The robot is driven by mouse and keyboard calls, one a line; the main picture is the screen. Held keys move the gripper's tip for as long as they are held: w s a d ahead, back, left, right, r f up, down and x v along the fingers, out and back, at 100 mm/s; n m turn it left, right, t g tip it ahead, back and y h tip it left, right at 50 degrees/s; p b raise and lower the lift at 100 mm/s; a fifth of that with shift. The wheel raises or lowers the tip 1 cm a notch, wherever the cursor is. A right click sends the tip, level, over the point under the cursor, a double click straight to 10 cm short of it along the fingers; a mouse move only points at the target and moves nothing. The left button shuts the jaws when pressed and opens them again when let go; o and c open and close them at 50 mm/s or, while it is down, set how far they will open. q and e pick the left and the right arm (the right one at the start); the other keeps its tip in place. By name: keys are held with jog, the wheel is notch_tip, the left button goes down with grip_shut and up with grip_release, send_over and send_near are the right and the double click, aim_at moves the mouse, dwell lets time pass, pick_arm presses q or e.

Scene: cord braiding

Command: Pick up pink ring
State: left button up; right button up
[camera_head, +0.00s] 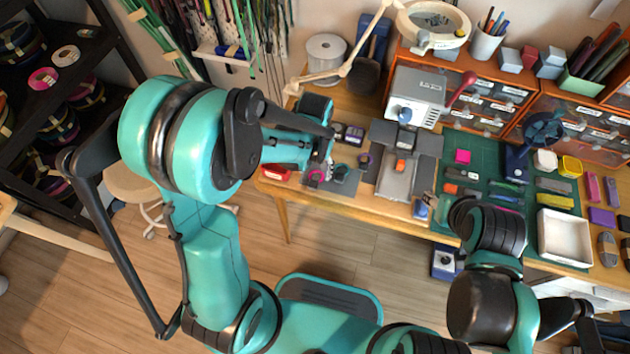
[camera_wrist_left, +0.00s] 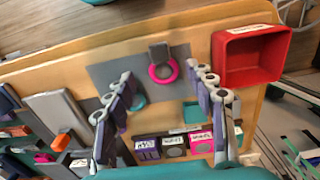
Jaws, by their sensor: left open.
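The pink ring (camera_wrist_left: 163,72) lies on a grey mat (camera_wrist_left: 110,72), against a small grey block (camera_wrist_left: 158,50). It shows small in the head view (camera_head: 315,177). My left gripper (camera_wrist_left: 163,84) is open above the mat, one finger on each side of the ring in the left wrist view, with nothing between them. Contact with the ring is not visible. In the head view my left gripper (camera_head: 326,150) is mostly hidden by its own arm. My right gripper (camera_head: 432,206) is over the bench at the green cutting mat's left edge; its fingers are unclear.
A red tray (camera_wrist_left: 224,56) stands right of the ring. A teal ring (camera_wrist_left: 138,102) is partly hidden by my left finger. Purple, grey and pink labelled boxes (camera_wrist_left: 148,145) stand near the gripper base. A grey device (camera_head: 417,96) and white tray (camera_head: 566,262) occupy the bench.

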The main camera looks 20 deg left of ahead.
aim_at(314, 182)
pick_arm(q)
jog(key=f+b, duration=0.2)
jog(key=f, duration=0.3)
jog(key=shift+s+a+f+b, duration=0.1)
jog(key=shift+s+f+b, duration=0.1)
jog(key=shift+s+b, duration=0.15)
jog(key=shift+r, duration=0.1)
jog(key=shift+c, duration=1.3)
jog(key=c, duration=0.8)
